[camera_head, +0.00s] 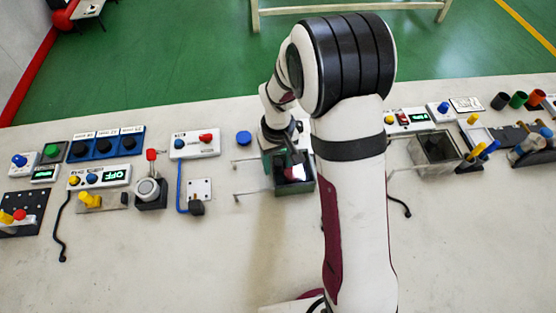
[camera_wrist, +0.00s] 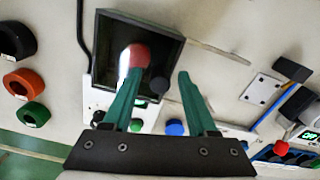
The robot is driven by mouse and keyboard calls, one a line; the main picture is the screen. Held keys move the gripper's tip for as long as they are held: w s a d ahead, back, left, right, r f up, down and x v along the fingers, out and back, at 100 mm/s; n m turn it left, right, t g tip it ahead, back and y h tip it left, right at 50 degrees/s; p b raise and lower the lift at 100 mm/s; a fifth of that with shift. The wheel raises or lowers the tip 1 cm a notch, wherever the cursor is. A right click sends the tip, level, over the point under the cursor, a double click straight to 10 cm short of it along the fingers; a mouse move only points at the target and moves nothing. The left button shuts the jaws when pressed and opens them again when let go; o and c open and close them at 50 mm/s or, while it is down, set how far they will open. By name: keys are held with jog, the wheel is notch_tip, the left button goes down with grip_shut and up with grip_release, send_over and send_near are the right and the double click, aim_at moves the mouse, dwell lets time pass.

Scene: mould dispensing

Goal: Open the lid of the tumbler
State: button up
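My gripper (camera_head: 285,152) is over a dark open-topped square box (camera_head: 296,189) at the middle of the bench. In the wrist view its two green fingers (camera_wrist: 157,75) are spread apart with a gap between them. The dark box (camera_wrist: 107,50) lies beyond the fingertips. I cannot tell whether the fingertip touches the red piece. No clearly recognisable tumbler or lid shows; I cannot tell which thing it is. My arm hides part of the bench.
A clear-walled box (camera_head: 437,147) stands to the right, with thin metal rods beside it. Black, green and orange cups (camera_head: 518,99) stand at the far right. Switch panels and a display box (camera_head: 100,177) fill the left. The bench's front is mostly clear.

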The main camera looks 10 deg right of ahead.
grip_shut()
dwell(1.2)
